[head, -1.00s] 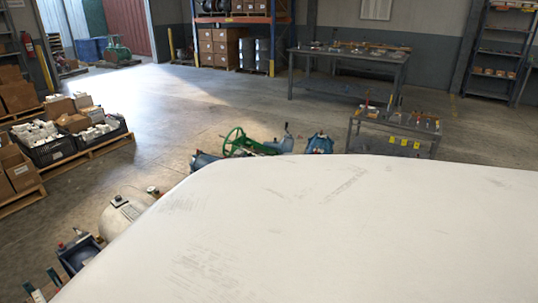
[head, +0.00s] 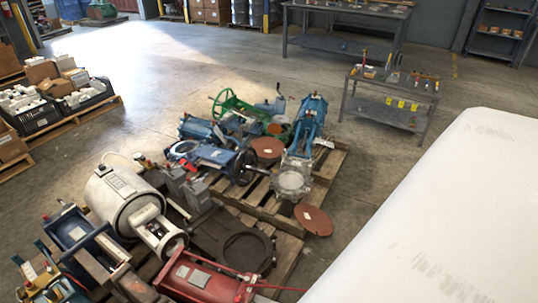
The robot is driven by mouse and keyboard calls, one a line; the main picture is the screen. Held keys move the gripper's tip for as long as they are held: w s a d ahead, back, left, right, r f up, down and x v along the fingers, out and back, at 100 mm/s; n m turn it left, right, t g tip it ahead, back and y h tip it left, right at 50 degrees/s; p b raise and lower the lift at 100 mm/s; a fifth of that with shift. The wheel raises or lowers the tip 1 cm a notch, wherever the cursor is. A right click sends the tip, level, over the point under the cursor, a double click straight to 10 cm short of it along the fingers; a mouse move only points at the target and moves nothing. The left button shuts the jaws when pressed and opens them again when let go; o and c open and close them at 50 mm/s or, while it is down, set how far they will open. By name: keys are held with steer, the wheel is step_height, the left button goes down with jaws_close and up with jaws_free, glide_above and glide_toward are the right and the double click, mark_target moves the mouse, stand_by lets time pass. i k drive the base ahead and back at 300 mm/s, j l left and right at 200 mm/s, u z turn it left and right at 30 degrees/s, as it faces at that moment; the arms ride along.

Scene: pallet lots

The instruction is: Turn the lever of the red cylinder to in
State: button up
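A red cylinder (head: 205,280) lies at the bottom middle of the head view, on the near end of a wooden pallet. It has a pale label, and the frame's bottom edge comes close to it. A thin red rod (head: 278,287) runs out to the right from its end. I cannot tell which part is its lever or how that lever is set. My gripper is not in the head view; a large white part, which seems to be my arm, fills the lower right.
A white cylindrical actuator (head: 122,198), blue valves (head: 310,115) and a green handwheel (head: 228,103) crowd the pallets (head: 325,172). Brown round plates (head: 313,220) lie at the right. A small grey table (head: 392,90) stands behind.

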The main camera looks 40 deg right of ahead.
mark_target(247, 278)
steer(key=k+z, duration=0.25)
steer(key=l+z, duration=0.15)
steer(key=z, duration=0.15)
steer(key=k+l, duration=0.45)
steer(key=k, duration=0.15)
steer(key=i+l, duration=0.35)
steer(key=i+l+z, duration=0.15)
steer(key=i+l, duration=0.15)
steer(key=i, duration=0.3)
